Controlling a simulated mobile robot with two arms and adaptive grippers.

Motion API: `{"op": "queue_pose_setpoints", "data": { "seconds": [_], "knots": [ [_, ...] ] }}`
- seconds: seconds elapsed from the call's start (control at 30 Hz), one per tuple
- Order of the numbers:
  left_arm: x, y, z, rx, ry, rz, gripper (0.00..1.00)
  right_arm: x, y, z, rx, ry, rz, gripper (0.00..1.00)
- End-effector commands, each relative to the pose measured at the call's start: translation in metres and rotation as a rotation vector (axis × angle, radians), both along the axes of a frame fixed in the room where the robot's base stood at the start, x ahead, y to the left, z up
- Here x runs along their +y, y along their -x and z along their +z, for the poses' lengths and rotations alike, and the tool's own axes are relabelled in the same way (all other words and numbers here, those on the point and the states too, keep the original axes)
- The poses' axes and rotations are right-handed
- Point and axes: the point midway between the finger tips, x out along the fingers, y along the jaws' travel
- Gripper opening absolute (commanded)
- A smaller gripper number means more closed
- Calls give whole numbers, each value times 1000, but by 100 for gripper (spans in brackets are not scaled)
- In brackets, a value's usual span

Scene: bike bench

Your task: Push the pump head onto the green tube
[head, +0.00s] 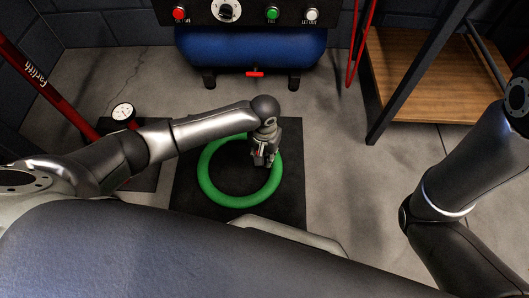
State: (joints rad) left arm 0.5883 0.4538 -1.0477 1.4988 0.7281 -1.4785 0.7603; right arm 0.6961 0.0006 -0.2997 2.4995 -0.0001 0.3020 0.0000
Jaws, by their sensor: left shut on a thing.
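The green tube (210,193) is a ring lying flat on a black mat (291,199) on the floor, in the middle of the head view. My left gripper (262,162) is over the ring's right side, pointing down. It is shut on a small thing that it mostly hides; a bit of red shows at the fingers. I cannot tell whether this is the pump head, or whether it touches the tube. My right arm is at the right, and its gripper is out of view.
A red pump (52,85) with a round gauge (123,112) stands at the left. A blue compressor tank (250,48) with a control panel (245,12) is at the back. A wooden shelf (430,85) with dark metal legs stands at the back right. The floor right of the mat is clear.

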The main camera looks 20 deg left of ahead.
Motion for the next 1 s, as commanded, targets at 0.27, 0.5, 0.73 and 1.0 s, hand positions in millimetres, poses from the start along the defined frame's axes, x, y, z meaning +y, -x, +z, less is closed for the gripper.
{"op": "queue_pose_setpoints", "data": {
  "seconds": [0.27,0.5,0.73,1.0],
  "knots": [
    [0,0,-6,-1,1,0,0,0,0,0,1,0,0,57],
    [0,0,-5,-1,1,0,51,0,0,0,1,0,0,57],
    [0,0,-6,0,0,0,51,0,0,0,-1,0,0,57],
    [-1,-1,16,-2,2,-1,51,0,1,1,-2,-1,1,57]
  ]
}}
